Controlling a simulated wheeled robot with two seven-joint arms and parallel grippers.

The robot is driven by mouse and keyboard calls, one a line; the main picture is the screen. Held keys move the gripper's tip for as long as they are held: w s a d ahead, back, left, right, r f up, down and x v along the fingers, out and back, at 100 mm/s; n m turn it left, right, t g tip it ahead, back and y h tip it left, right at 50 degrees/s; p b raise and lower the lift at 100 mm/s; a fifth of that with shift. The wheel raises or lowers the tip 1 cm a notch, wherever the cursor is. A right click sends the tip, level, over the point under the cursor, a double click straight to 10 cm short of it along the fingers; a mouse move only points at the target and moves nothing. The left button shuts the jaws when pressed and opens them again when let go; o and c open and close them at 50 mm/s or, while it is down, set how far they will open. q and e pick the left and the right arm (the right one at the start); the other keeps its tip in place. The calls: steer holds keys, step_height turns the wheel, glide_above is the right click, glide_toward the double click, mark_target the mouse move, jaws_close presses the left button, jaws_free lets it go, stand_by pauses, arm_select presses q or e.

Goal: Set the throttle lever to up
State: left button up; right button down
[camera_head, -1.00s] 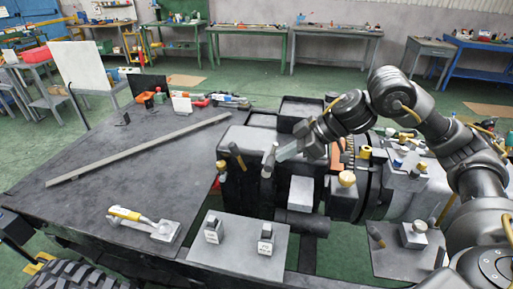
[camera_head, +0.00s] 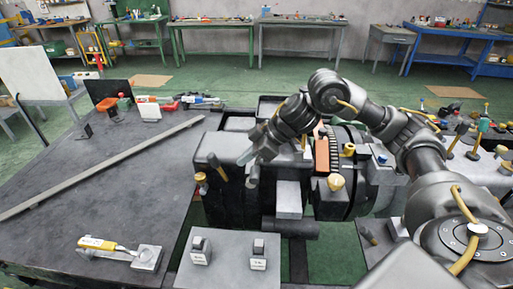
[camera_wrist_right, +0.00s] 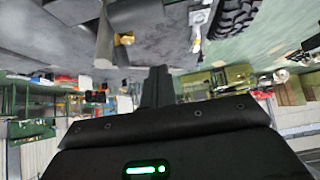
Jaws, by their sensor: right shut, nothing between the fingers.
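Two short levers stand on the dark machine block: one with a brownish-yellow tip (camera_head: 216,167) and a grey cylindrical one (camera_head: 252,176). A yellow-handled lever (camera_head: 99,244) lies low on a plate at the lower left. No readable label shows which is the throttle lever. My right gripper (camera_head: 242,159) is shut and empty, its fingertips just above and left of the grey lever's top; contact cannot be told. In the right wrist view the shut fingers (camera_wrist_right: 157,88) point toward the grey lever (camera_wrist_right: 104,45) and a yellow-knobbed part (camera_wrist_right: 124,40). My left gripper is not in view.
Two small labelled switch boxes (camera_head: 229,262) sit on a grey plate in front. A gear housing with a yellow knob (camera_head: 335,182) stands right of the levers, under my right arm.

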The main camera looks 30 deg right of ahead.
mark_target(251, 174)
steer(key=f, duration=0.2)
steer(key=d+f+p, duration=0.1)
steer(key=f, duration=0.1)
steer(key=shift+s+f, duration=0.1)
steer(key=shift+s, duration=0.3)
steer(key=shift+f, duration=0.1)
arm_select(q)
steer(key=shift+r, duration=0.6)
